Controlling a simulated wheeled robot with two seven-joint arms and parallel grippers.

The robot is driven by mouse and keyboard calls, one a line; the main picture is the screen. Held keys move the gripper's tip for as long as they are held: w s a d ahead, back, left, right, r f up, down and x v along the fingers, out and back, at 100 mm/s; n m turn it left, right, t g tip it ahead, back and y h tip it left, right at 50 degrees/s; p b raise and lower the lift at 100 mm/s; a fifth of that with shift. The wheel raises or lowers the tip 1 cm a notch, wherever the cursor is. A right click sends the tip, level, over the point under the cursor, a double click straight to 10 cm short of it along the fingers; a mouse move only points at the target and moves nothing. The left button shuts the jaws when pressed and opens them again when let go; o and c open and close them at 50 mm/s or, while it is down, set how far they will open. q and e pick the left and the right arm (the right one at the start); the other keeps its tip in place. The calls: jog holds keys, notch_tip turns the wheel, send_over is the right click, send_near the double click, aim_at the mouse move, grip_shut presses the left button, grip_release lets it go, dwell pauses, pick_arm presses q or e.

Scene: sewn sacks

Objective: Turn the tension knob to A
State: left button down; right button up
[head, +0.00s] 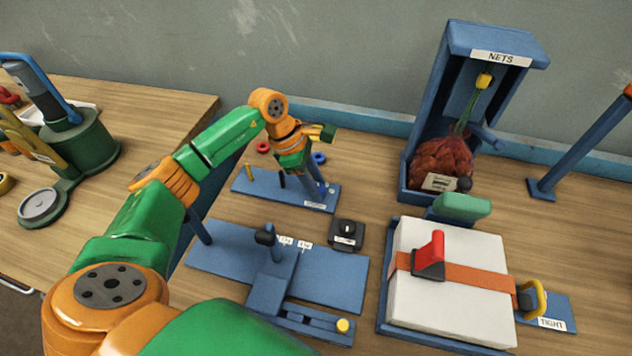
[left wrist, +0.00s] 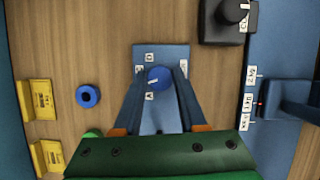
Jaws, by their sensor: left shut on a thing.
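The tension knob (left wrist: 158,77) is a round blue knob with a small white mark facing the left of the left wrist view. My left gripper (left wrist: 164,72) is shut on the knob, one finger on each side. In the head view my left gripper (head: 320,188) reaches down to the right end of the blue base plate (head: 270,192), and the knob is hidden there. My right gripper is not in view.
A blue spool (left wrist: 88,96) lies beside the knob's plate. A strapped white block (head: 455,305) and a nets stand (head: 428,85) are at right.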

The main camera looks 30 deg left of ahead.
pick_arm(q)
jog(key=shift+n, duration=0.3)
jog(key=n, duration=0.1)
jog(key=n+t+y, duration=0.1)
jog(key=n, duration=0.1)
jog(key=shift+s+f+n+b, duration=0.1)
jog(key=shift+s+n+b, duration=0.05)
jog(key=shift+n+b, duration=0.15)
jog(key=shift+d+n+t+y+b, duration=0.15)
jog(key=shift+n+t+y+b, duration=0.4)
jog(key=shift+n, duration=1.25)
jog(key=shift+c, duration=2.4)
grip_release()
